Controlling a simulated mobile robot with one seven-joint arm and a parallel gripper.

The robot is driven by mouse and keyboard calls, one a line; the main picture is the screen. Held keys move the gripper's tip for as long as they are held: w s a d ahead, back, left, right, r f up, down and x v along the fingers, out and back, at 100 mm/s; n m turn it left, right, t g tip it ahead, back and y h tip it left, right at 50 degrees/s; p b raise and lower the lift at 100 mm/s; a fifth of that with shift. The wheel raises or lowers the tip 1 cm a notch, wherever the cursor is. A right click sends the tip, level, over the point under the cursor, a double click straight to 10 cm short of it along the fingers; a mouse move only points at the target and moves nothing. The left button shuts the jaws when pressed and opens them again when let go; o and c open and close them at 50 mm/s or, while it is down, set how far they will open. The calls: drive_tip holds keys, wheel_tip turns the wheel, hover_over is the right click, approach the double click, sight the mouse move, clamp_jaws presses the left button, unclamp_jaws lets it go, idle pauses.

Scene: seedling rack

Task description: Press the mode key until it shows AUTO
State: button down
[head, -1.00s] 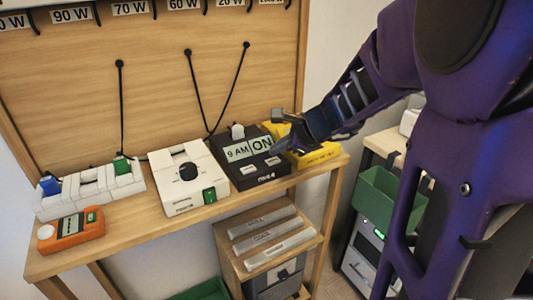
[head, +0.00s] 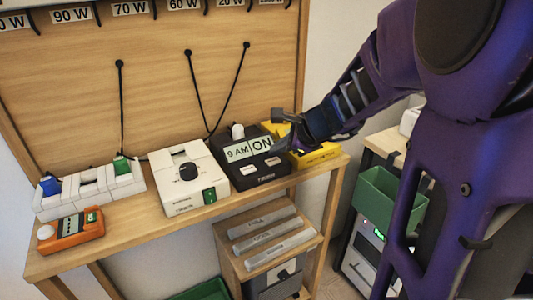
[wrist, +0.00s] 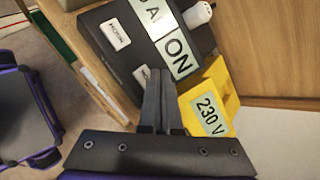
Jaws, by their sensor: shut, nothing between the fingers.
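The black timer box (head: 262,173) stands on the wooden bench shelf. Its display (head: 247,148) reads "9 AM" and "ON"; the "ON" part also shows in the wrist view (wrist: 179,56). Two pale keys sit on its face: one under the "9 AM" side (wrist: 115,33) and one under the "ON" side (wrist: 141,74). Their lettering is too small to read surely. My gripper (wrist: 162,75) is shut and empty. Its fingertips are close to the key under "ON" and partly cover that area; I cannot tell whether they touch it.
A yellow box marked "230 V" (wrist: 220,95) stands beside the timer, close to my fingers. A white knob (wrist: 198,14) rises behind the display. A white box with a black dial (head: 188,195), an orange meter (head: 75,229) and a socket strip (head: 90,190) stand to the left.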

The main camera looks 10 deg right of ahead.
sight(277, 162)
drive_tip(key=shift+f, duration=0.1)
drive_tip(key=shift+f+b, duration=0.35)
drive_tip(key=shift+b, duration=0.05)
drive_tip(key=shift+f, duration=0.35)
idle(0.8)
drive_tip(key=shift+r+p, duration=0.65)
drive_tip(key=shift+r, duration=0.1)
wheel_tip(277, 162, up, 5)
drive_tip(key=p, duration=0.4)
drive_tip(key=shift+r, duration=0.1)
idle(0.5)
